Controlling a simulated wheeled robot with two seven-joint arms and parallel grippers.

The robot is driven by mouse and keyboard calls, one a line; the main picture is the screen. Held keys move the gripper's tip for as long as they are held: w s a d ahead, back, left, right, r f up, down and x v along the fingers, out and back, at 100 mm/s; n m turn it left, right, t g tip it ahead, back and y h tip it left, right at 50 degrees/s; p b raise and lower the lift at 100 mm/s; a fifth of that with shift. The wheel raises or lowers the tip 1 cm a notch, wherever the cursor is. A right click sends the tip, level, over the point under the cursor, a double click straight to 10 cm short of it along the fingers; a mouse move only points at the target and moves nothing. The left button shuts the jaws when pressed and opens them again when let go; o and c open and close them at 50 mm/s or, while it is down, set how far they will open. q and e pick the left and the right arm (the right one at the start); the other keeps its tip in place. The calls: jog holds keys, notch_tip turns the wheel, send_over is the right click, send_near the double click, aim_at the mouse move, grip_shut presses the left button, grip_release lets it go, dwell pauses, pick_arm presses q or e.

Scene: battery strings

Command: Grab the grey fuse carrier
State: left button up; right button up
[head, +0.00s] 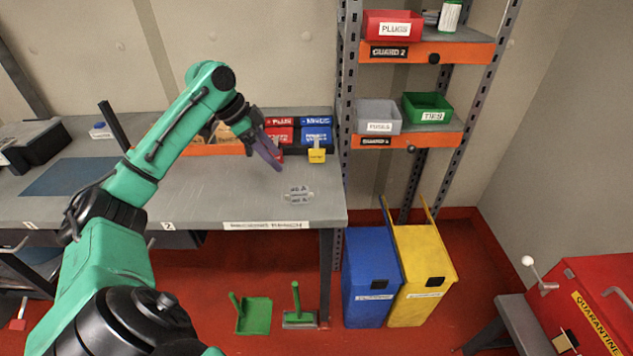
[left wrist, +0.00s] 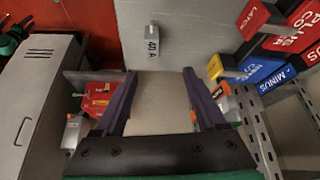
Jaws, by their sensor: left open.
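The grey fuse carrier (head: 298,195) lies on the grey workbench (head: 220,197), near its front right corner. In the left wrist view it is a small grey block (left wrist: 151,42) with a "50 A" label, beyond my fingertips. My left gripper (head: 268,153) is open and empty, above the bench, behind and to the left of the carrier in the head view. Its two dark purple fingers (left wrist: 158,74) stand apart in the left wrist view, and nothing is between them in contact. My right gripper is not in view.
A shelf rack with a grey bin (head: 379,117) rises to the right. Blue (head: 370,270) and yellow (head: 424,260) bins stand below. Bench around the carrier is clear.

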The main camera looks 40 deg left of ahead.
pick_arm(q)
jog(key=p, duration=0.2)
send_over(297, 189)
jog(key=s+a, duration=0.2)
jog(key=s, duration=0.1)
notch_tip(297, 189, down, 5)
jog(key=p+x, duration=0.1)
jog(key=x, duration=0.6)
jog(key=shift+w+f+p, duration=0.15)
jog(key=shift+w+p, duration=0.15)
jog(key=shift+p, duration=0.05)
jog(key=shift+f, duration=0.15)
jog(key=c, duration=0.3)
grip_shut()
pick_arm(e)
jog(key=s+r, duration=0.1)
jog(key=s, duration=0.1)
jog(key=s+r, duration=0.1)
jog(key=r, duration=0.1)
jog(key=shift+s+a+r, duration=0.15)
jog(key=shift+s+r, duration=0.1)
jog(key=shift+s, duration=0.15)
